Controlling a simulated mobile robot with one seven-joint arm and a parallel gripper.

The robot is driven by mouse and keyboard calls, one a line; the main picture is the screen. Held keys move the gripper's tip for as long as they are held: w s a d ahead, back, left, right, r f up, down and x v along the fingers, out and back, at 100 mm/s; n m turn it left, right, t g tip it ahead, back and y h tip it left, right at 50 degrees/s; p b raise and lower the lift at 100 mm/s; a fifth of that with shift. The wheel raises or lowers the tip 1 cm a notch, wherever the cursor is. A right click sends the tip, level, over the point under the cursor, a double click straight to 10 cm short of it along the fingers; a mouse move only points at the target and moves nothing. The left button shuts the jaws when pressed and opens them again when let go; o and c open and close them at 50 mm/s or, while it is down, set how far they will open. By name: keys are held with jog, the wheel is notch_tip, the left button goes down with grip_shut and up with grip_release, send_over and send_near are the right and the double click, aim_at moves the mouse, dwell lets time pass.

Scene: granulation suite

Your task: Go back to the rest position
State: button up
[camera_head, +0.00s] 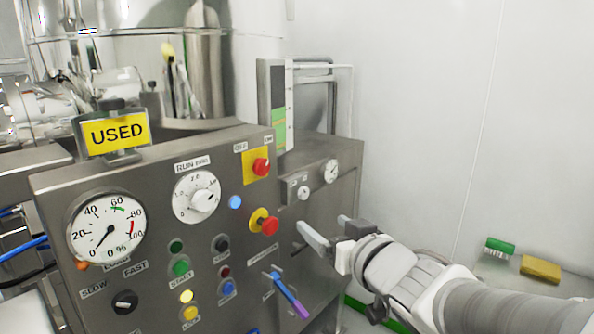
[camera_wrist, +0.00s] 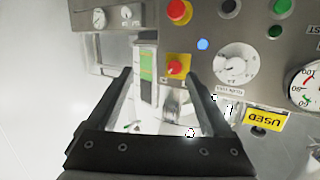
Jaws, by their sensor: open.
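My gripper (camera_head: 322,228) is open in front of the right part of a steel control panel (camera_head: 130,190). Its fingers point toward the panel and nothing is between them. In the wrist view the panel appears upside down, and the two dark fingers of my gripper (camera_wrist: 158,75) stand apart. My gripper is to the right of the red stop button (camera_head: 268,225) in the head view. Whether the fingertips touch the panel cannot be told.
A yellow USED sign (camera_head: 118,132) stands on the panel's top edge. A lever with a purple grip (camera_head: 290,297) sticks out below the buttons. A green brush (camera_head: 499,246) and a yellow sponge (camera_head: 540,268) lie at right. The white wall at right is bare.

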jog(key=s+d+f+m+g+h, duration=0.1)
jog(key=s+d+m+h, duration=0.2)
jog(key=d+h, duration=0.4)
jog(key=s+d+f+g, duration=0.1)
jog(key=s+f+g, duration=0.2)
jog(key=s, duration=0.5)
jog(key=s+d+f+g+y, duration=0.1)
jog(key=s+f+g, duration=0.2)
jog(key=s+g, duration=0.2)
jog(key=s, duration=0.3)
jog(key=shift+f+m, duration=0.15)
jog(key=shift+m, duration=0.15)
jog(key=shift+c, duration=0.2)
jog(key=c, duration=0.5)
jog(key=shift+a, duration=0.25)
